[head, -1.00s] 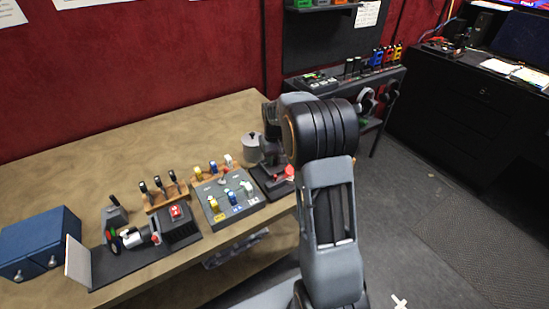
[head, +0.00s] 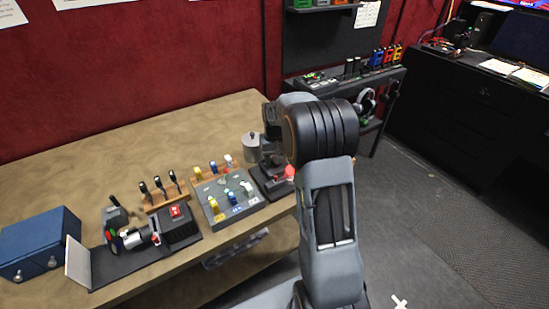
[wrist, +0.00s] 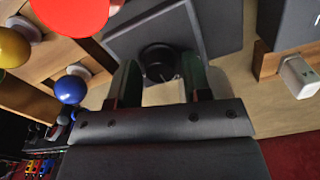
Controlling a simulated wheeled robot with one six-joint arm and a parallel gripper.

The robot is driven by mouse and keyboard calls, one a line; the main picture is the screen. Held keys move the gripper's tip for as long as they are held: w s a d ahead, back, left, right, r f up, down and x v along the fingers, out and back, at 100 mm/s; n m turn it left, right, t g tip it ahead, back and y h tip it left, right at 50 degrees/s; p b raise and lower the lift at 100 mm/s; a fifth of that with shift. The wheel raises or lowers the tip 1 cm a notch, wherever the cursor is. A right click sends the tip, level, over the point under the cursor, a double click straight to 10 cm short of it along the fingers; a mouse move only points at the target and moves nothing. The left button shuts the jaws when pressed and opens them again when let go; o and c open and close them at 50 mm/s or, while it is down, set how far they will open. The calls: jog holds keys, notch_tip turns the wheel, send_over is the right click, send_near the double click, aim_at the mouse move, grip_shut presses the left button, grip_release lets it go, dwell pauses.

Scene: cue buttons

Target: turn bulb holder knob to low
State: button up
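The bulb holder (head: 268,187) is a dark base at the right end of the wooden bench in the head view, with a red bulb (head: 290,171) beside my arm. In the wrist view the holder (wrist: 222,22) is a dark grey block, and a round black knob (wrist: 160,62) faces me. The red bulb (wrist: 70,14) fills the top left there. My gripper (wrist: 161,70) is open, with one finger on each side of the knob. I cannot tell whether the fingers touch it. The knob's setting marks are not visible. My arm partly hides the holder in the head view.
A grey panel (head: 211,203) with coloured switches stands left of the holder. A metal canister (head: 250,147) stands behind. The back of the bench (head: 120,155) is clear.

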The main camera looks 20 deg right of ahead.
aim_at(276, 166)
jog(key=shift+o, duration=1.1)
notch_tip(276, 166, up, 14)
jog(key=shift+f, duration=0.1)
jog(key=s+a+f+t, duration=0.1)
jog(key=s+a, duration=0.4)
jog(key=s, duration=0.6)
jog(key=s+a+f+n+t, duration=0.1)
jog(key=s+a+f+t, duration=0.1)
jog(key=s+a, duration=0.4)
jog(key=shift+s+f+n+t, duration=0.3)
jog(key=shift+s+t, duration=0.1)
jog(key=shift+s, duration=2.1)
